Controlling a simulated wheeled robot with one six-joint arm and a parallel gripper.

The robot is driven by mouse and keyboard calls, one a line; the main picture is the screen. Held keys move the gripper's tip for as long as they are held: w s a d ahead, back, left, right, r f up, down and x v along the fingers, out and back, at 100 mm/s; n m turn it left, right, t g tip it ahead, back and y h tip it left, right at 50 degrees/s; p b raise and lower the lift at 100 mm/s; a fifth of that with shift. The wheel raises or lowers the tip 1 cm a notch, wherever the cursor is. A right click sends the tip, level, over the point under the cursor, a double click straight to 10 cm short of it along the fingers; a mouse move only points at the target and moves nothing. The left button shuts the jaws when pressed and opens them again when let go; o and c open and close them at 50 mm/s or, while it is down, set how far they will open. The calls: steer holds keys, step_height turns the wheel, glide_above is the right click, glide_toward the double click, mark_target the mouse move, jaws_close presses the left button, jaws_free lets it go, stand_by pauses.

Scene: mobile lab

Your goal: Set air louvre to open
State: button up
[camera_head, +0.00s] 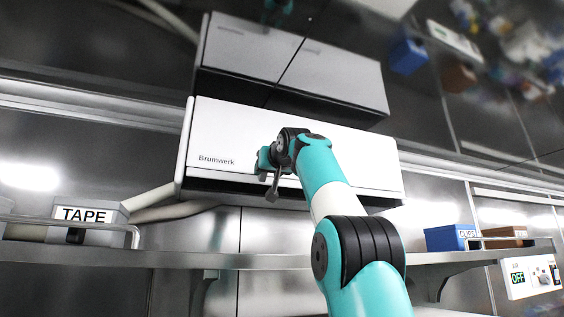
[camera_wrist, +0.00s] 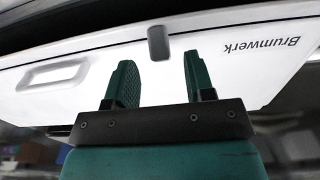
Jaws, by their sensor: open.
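A white wall-mounted air unit (camera_head: 300,125) marked Brumwerk hangs above the shelf. Its long dark louvre slot (camera_head: 225,187) runs along the lower front edge. In the wrist view the unit (camera_wrist: 225,75) appears upside down, with a short grey tab (camera_wrist: 158,43) at the edge of the slot. My gripper (camera_wrist: 158,62) is open and empty, its two green fingers pointing at the unit. The tab lies between and just beyond the fingertips, apart from them as far as I can tell. In the head view my gripper (camera_head: 268,160) is at the unit's lower front, and my arm hides part of the unit.
A metal shelf (camera_head: 170,259) runs below the unit, with a TAPE box (camera_head: 97,217) at left and a blue CLIPS bin (camera_head: 449,238) at right. A small AIR panel (camera_head: 532,277) reading OFF is at the lower right.

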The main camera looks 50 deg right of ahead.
steer(key=b+v, duration=0.2)
steer(key=v, duration=1.2)
steer(key=shift+a+f, duration=0.1)
steer(key=shift+f, duration=0.05)
steer(key=t+b, duration=0.3)
steer(key=t, duration=0.2)
glide_toward(264, 176)
step_height(264, 176, up, 3)
steer(key=a, duration=0.2)
steer(key=w+d+f+t+h+b, duration=0.2)
steer(key=w+d+f+t+h, duration=0.1)
steer(key=w+f+h, duration=0.15)
steer(key=shift+h, duration=0.35)
steer(key=p+x, duration=0.5)
steer(key=p, duration=0.1)
steer(key=shift+w+d+r, duration=0.1)
steer(key=shift+d+r, duration=0.2)
steer(key=shift+r, duration=0.05)
steer(key=shift+w+d+r+p, duration=0.35)
steer(key=shift+w+p, duration=0.15)
steer(key=shift+p, duration=0.2)
steer(key=shift+a, duration=0.1)
